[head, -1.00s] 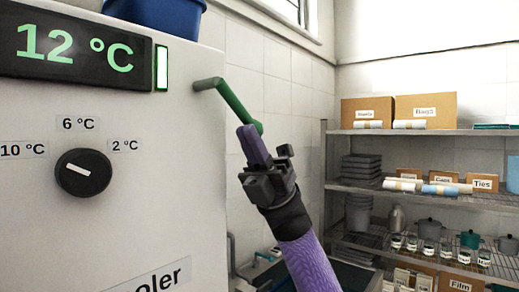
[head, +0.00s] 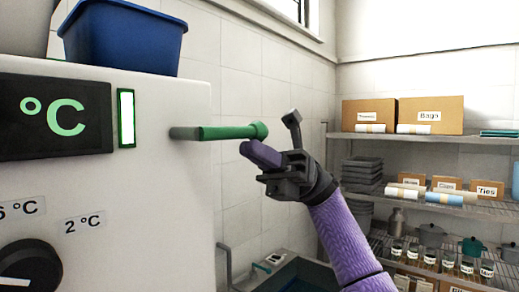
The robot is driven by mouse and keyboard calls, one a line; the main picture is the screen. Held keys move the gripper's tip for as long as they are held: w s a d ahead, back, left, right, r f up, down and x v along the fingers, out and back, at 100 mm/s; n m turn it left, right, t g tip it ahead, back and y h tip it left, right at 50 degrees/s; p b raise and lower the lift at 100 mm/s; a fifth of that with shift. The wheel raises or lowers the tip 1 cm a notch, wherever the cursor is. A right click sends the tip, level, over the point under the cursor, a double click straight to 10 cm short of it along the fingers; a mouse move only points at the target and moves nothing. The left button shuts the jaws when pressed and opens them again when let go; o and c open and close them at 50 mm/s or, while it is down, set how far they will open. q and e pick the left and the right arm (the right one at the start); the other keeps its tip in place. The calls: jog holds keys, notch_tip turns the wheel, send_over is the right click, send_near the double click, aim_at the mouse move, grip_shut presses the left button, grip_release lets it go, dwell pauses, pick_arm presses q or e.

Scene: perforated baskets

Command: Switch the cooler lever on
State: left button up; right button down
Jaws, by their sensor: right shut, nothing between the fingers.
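The cooler (head: 150,200) is a white cabinet filling the left of the head view. Its green lever (head: 228,132) sticks out from the right side of the front, about level, with a rounded knob at its free end and a grey pivot at the cabinet. My right gripper (head: 262,154) is shut with nothing in it. Its purple fingertips are just below the lever's free end; I cannot tell whether they touch it. My left gripper is not in view.
The cooler front has a dark temperature display (head: 54,117), a lit white indicator with a green border (head: 126,118) and a black dial (head: 28,268). A blue bin (head: 122,38) stands on top. Wire shelves (head: 440,147) with boxes stand at the right.

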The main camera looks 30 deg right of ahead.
jog(key=shift+d+r, duration=0.1)
jog(key=shift+r, duration=0.15)
dwell(0.3)
